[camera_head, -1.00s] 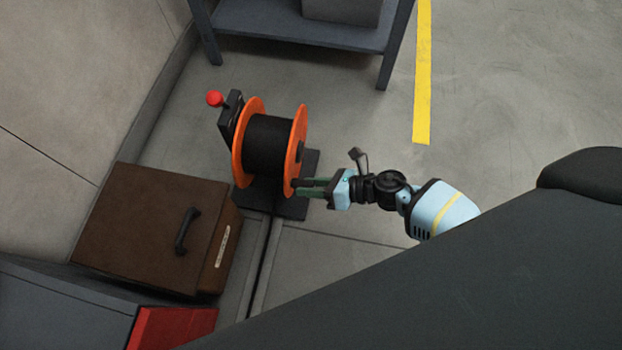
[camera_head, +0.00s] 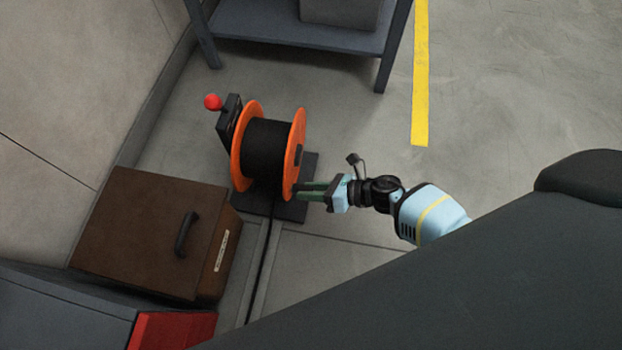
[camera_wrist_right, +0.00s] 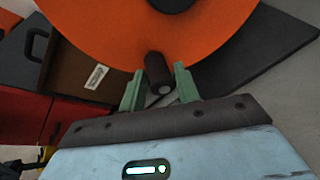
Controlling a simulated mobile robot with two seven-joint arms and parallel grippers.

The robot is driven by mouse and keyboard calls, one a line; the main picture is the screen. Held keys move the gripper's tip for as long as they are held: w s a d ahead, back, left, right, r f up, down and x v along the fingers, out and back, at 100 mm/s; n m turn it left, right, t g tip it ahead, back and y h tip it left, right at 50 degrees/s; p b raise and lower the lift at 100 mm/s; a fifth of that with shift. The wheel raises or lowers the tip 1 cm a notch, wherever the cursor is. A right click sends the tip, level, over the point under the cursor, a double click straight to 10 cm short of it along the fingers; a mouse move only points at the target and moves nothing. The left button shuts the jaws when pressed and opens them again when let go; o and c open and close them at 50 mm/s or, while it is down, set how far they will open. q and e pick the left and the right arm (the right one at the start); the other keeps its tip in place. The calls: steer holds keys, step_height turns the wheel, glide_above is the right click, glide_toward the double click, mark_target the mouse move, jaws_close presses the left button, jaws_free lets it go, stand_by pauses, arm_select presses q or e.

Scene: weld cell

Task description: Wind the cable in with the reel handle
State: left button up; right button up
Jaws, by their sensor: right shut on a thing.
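The cable reel stands on a dark base plate (camera_head: 288,209), with two orange flanges (camera_head: 294,145) and black cable (camera_head: 266,148) wound between them. The reel handle (camera_wrist_right: 158,74) is a short dark peg on the flange facing my right arm, low on its face. My right gripper (camera_head: 299,191) is shut on this handle; in the right wrist view its green fingers (camera_wrist_right: 158,86) stand on either side of it. The handle is mostly hidden by the fingers in the head view. My left gripper is not in view.
A red knob (camera_head: 212,102) sits on a dark upright beside the reel's far flange. A brown case (camera_head: 140,230) with a black handle lies at lower left. A grey shelf table (camera_head: 270,28) stands behind. The floor right of the reel is clear.

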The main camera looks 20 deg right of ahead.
steer(key=shift+w+d, duration=0.2)
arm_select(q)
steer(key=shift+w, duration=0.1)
arm_select(e)
steer(key=f, duration=0.1)
steer(key=w+f, duration=0.1)
steer(key=shift+w+d+f, duration=0.25)
steer(key=shift+d+f, duration=0.15)
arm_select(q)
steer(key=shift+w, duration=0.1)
arm_select(e)
steer(key=shift+s, duration=0.1)
